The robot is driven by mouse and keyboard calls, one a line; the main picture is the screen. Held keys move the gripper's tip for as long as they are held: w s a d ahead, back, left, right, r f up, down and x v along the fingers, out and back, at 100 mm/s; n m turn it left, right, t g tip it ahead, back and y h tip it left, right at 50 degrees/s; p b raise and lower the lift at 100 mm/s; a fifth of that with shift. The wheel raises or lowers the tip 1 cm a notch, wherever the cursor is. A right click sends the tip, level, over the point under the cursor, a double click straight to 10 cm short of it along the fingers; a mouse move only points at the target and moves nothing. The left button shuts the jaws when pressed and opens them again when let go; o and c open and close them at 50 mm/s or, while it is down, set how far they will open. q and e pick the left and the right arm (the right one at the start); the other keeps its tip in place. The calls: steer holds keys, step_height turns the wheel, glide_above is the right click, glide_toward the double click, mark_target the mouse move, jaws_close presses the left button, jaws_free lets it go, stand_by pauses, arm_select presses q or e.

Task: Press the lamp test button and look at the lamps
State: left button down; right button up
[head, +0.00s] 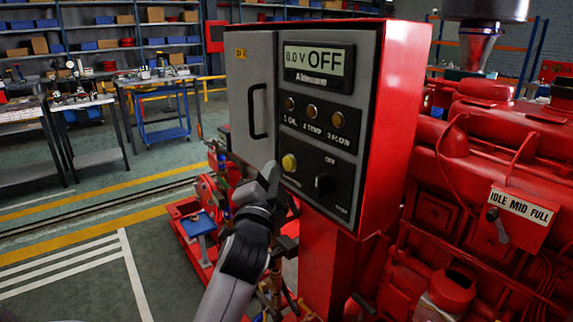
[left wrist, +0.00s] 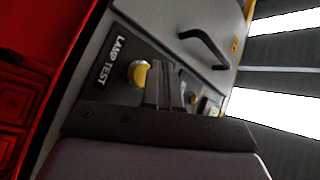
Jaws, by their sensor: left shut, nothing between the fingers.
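The yellow lamp test button (head: 289,162) is on the lower dark plate of the grey control panel. In the left wrist view the button (left wrist: 138,74) shows next to its LAMP TEST label (left wrist: 108,60). My left gripper (head: 271,176) is shut and empty, just left of and below the button. In the left wrist view its fingertips (left wrist: 166,84) are close beside the button; I cannot tell whether they touch it. Three lamps, left (head: 290,104), middle (head: 311,111) and right (head: 338,119), look dull amber-brown, with no clear glow. My right gripper is out of view.
The display (head: 318,62) above the lamps reads 0.0 V OFF. A dark rotary knob (head: 323,184) is right of the button. A door handle (head: 258,111) stands out at left. The red engine (head: 470,170) fills the right side. Open floor lies at left.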

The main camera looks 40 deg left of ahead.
arm_select(q)
steer(key=shift+w, duration=0.1)
steer(key=shift+w+d, duration=0.15)
steer(key=shift+w, duration=0.2)
steer(key=shift+w+d, duration=0.1)
steer(key=shift+w, duration=0.3)
stand_by(0.6)
steer(key=shift+s, duration=0.1)
steer(key=shift+s+a+p, duration=0.2)
steer(key=shift+s+p, duration=0.15)
steer(key=shift+s, duration=0.4)
steer(key=s, duration=0.1)
steer(key=s+a+p, duration=0.1)
steer(key=s, duration=0.2)
steer(key=shift+s+a, duration=0.25)
steer(key=shift+s, duration=0.15)
